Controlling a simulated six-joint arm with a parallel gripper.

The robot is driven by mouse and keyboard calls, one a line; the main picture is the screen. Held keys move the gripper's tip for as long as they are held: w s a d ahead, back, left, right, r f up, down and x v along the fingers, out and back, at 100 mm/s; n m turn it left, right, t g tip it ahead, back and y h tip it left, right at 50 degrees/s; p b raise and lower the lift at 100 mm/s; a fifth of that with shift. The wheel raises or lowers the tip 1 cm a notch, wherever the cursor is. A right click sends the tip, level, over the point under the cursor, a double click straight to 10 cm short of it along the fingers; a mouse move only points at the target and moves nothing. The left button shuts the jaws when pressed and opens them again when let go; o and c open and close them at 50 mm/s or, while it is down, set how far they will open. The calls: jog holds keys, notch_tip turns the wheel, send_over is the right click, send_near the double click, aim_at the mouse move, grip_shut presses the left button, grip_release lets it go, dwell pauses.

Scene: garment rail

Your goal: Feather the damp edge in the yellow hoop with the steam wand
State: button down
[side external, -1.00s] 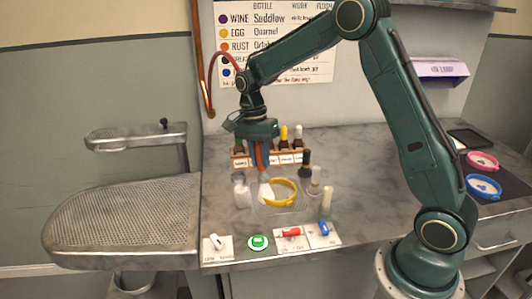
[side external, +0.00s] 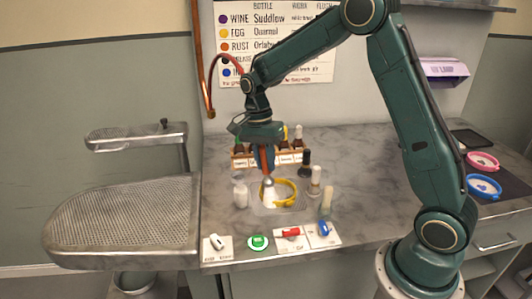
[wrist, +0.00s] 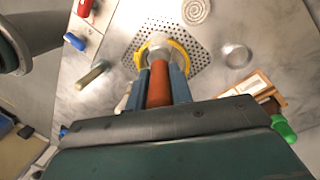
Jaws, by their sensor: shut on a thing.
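My gripper (side external: 265,168) is shut on the steam wand and points down over the worktop. In the wrist view the wand's orange-red handle (wrist: 158,88) sits between the two blue fingers, and its pale round head (wrist: 158,52) lies over the yellow hoop (wrist: 185,57). In the side view the yellow hoop (side external: 290,195) lies on the perforated plate, with the wand head (side external: 268,184) at its left part. The head hides much of the hoop's inside. I cannot make out the damp edge or whether the head touches the fabric.
A wooden bottle rack (side external: 290,158) stands behind. A green button (side external: 258,242), red switch (side external: 291,233) and blue switch (side external: 324,229) line the front.

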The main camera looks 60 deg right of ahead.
jog(key=shift+s+d, duration=0.15)
jog(key=shift+s, duration=0.7)
jog(key=shift+s+d, duration=0.1)
jog(key=shift+s+d, duration=0.75)
jog(key=shift+s, duration=0.05)
jog(key=shift+d, duration=0.2)
jog(key=shift+s+d, duration=0.15)
jog(key=shift+d, duration=0.85)
jog(key=shift+d, duration=0.2)
jog(key=shift+w+d, duration=0.5)
jog(key=shift+d, duration=0.35)
